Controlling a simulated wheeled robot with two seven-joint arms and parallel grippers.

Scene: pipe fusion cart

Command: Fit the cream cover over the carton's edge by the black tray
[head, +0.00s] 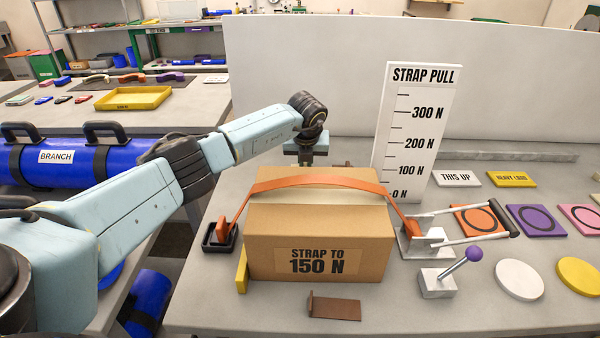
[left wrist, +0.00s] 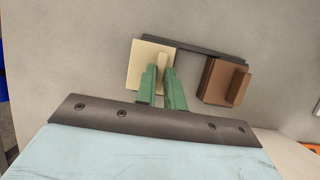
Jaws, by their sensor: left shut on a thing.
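The carton (head: 315,248) stands on the bench with an orange strap (head: 318,182) arched over it. The black tray (head: 219,238) is at the carton's left side, with an orange strap end in it. My left gripper (head: 306,158) is behind the carton in the head view, its fingertips hidden. In the left wrist view its green fingers (left wrist: 163,88) are shut on the tab of the cream cover (left wrist: 145,66). The cover lies close to a dark strip (left wrist: 195,48), beside a brown cover (left wrist: 220,82). I cannot tell whether the cream cover touches the bench. My right gripper is not in view.
A lever tensioner (head: 430,240) stands right of the carton. A purple-knobbed lever (head: 440,280) is in front of it. A yellow piece (head: 242,270) is at the carton's front left, a brown piece (head: 335,307) in front. The STRAP PULL board (head: 418,130) stands behind right.

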